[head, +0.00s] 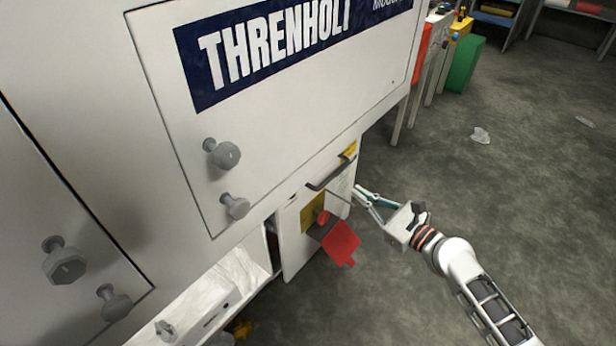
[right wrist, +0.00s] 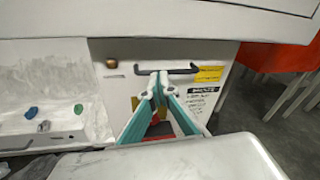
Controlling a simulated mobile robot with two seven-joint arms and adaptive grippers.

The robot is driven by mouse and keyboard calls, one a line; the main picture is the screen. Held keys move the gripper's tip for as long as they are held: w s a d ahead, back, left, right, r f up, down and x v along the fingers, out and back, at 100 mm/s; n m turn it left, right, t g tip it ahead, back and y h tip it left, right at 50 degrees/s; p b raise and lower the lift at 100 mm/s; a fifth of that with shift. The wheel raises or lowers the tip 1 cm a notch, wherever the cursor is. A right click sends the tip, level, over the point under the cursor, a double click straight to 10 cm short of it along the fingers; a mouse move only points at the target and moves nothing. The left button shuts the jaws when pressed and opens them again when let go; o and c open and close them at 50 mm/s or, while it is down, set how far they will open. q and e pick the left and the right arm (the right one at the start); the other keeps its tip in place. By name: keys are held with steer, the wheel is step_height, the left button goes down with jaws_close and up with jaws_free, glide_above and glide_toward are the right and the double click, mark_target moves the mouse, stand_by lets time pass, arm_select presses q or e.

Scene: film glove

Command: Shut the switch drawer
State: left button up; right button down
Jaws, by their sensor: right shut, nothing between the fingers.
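A white front panel (head: 293,243) with a dark bar handle (head: 328,174) stands low under the big cabinet. It also shows in the right wrist view (right wrist: 112,101). Left of it is a white compartment with a switch box (head: 205,315); blue, green and grey switches (right wrist: 44,126) show on it in the right wrist view. I cannot tell for sure which part is the switch drawer or how far it stands out. My right gripper (head: 358,190) is shut and empty, its fingertips (right wrist: 158,82) close to the handle; contact cannot be told. My left gripper is not in view.
The cabinet (head: 290,110) with grey knobs overhangs the panel. A red tag (head: 341,242) hangs from a red knob on the panel's yellow plate. A green bin (head: 465,64) stands farther back. Grey floor at right is mostly clear, with a paper scrap (head: 480,135).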

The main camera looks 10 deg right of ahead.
mark_target(312, 178)
steer(key=s+a+r+g+y, duration=0.1)
steer(key=s+a+r+y, duration=0.1)
steer(key=s+a+y, duration=0.15)
steer(key=shift+m, duration=0.4)
steer(key=b+x, duration=0.1)
steer(key=x, duration=1.1)
steer(key=shift+w+a+f+b, duration=0.2)
steer(key=shift+w+b, duration=0.1)
steer(key=shift+b, duration=0.1)
steer(key=shift+w+a+r, duration=0.15)
steer(key=shift+w+a, duration=0.1)
steer(key=shift+w, duration=0.1)
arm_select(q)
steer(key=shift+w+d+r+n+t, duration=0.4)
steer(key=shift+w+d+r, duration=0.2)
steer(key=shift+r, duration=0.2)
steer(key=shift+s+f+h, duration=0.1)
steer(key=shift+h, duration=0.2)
